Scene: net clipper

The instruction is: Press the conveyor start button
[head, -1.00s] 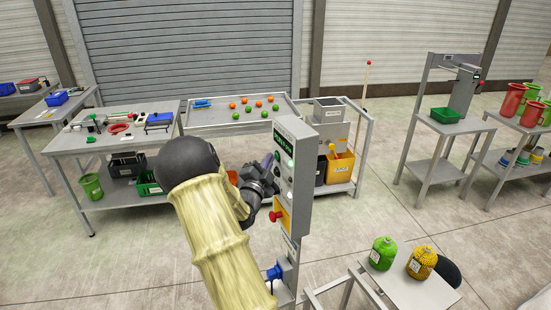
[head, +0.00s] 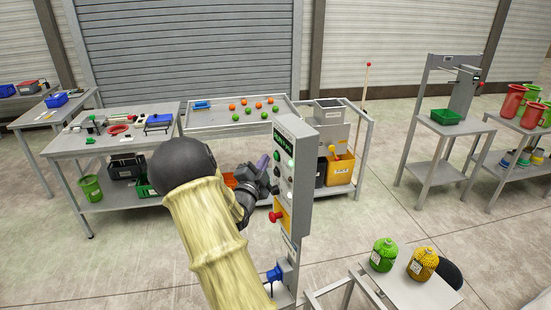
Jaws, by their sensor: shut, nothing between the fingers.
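The grey control post (head: 302,190) stands upright near the middle of the head view. Its face turned toward my arm has a green-lit strip (head: 283,142) near the top, with small round controls below it. Lower down are a red mushroom button (head: 276,216) on a yellow plate and a blue handle (head: 273,274). I cannot read which control is the conveyor start button. My gripper (head: 266,172) is shut and empty beside the upper face of the post. My arm partly hides it, and I cannot tell whether it touches a control.
A shallow tray table (head: 210,122) with orange and green balls stands behind the post. A workbench (head: 100,143) with tools is at the left. A small table (head: 418,290) with two jars is at the front right. Open floor lies between.

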